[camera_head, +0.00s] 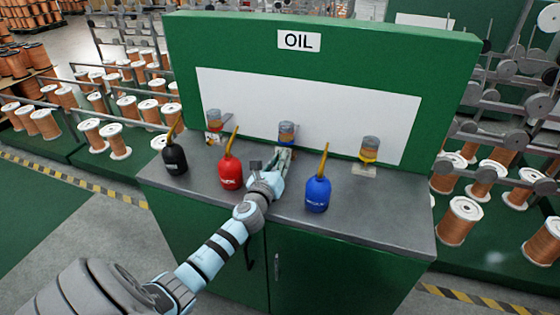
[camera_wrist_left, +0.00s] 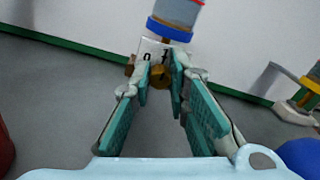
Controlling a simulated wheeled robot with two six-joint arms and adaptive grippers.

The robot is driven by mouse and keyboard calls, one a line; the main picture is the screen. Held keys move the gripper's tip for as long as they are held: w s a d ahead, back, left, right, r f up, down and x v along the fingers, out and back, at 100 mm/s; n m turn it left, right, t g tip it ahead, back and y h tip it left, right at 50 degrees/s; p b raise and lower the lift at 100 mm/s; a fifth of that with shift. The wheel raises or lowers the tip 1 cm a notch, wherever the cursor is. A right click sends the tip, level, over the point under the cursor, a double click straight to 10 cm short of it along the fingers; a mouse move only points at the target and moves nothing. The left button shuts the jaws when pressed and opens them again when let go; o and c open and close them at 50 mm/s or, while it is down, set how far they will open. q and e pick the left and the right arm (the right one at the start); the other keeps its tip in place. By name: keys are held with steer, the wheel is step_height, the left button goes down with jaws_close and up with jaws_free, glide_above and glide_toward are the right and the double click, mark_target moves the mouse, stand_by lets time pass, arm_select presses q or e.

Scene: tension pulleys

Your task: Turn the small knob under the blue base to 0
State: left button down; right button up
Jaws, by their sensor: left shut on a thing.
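The oiler with the blue base (camera_wrist_left: 168,29) stands at the back middle of the grey counter; it also shows in the head view (camera_head: 286,131). Under the blue base is a white plate (camera_wrist_left: 151,46) marked 0 on the left and 1 on the right. The small brass knob (camera_wrist_left: 160,76) sits in front of this plate. My left gripper (camera_wrist_left: 162,82) is shut on the knob, with a teal-padded finger on each side; in the head view the gripper (camera_head: 283,160) reaches in from the front. The fingers partly hide the knob, and its exact setting is hard to tell. My right gripper is out of view.
A red oil can (camera_head: 230,172) stands left of my left gripper and a blue one (camera_head: 317,193) stands right of it. A black can (camera_head: 174,158) is farther left.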

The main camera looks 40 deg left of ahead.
arm_select(q)
steer(key=n+b, duration=0.1)
steer(key=n, duration=0.5)
steer(key=shift+f, duration=0.15)
steer(key=n+b, duration=0.1)
steer(key=n, duration=0.4)
steer(key=shift+n+b, duration=0.3)
steer(key=shift+n, duration=0.1)
steer(key=c, duration=1.5)
jaws_free()
steer(key=shift+s, duration=0.1)
steer(key=shift+c, duration=0.2)
steer(key=v, duration=1.2)
